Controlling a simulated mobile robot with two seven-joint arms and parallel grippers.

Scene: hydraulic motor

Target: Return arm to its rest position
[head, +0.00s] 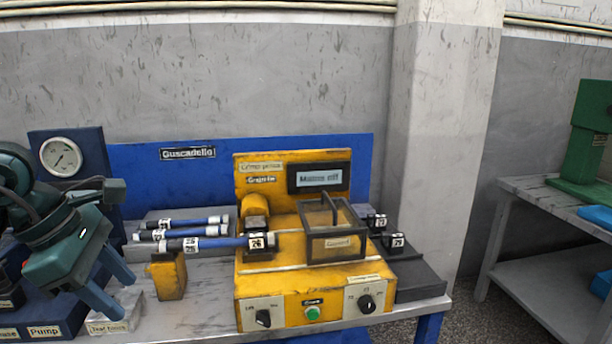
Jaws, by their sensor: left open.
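My left arm comes in from the left edge, and its dark green gripper (111,291) with blue fingers points down and to the right. The fingers are apart with nothing between them. The gripper appears in front of the left part of the bench, just left of a small yellow block (167,278) and above a pale labelled box (115,318). My right gripper is not in view.
A yellow machine (262,283) with knobs, a green button and a clear guard (333,243) stands mid-bench. A blue hose (215,244) reaches its yellow clamp; other hoses (185,222) lie behind. A pressure gauge (61,157) stands at left. A grey table (535,205) is at right.

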